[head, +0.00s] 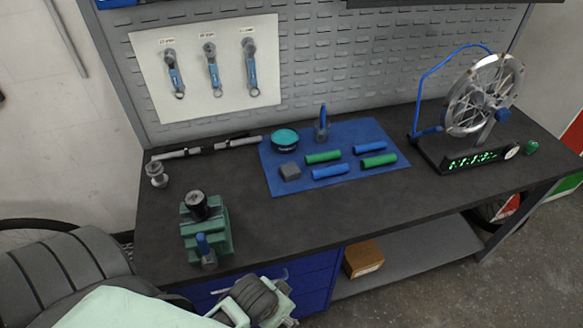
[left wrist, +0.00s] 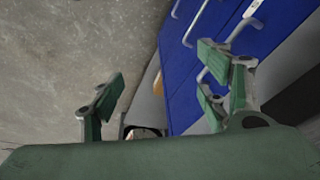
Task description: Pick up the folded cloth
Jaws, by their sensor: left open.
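A small dark grey block-like thing (head: 290,172), which looks like the folded cloth, lies at the front left of the blue mat (head: 283,188) on the workbench. Its folds are too small to make out. My left gripper (head: 262,291) is low in front of the blue drawers, below the bench's front edge and well apart from the cloth. In the left wrist view its two fingers (left wrist: 168,92) are spread, with nothing between them touching them. The cloth is not in the left wrist view. My right gripper is in neither view.
Green and blue grips (head: 323,157) and a teal round tin (head: 285,139) lie near the cloth. A green vise (head: 206,232) stands at the bench's front left. A wheel on a truing stand (head: 483,95) is at right. The bench right of the vise is clear.

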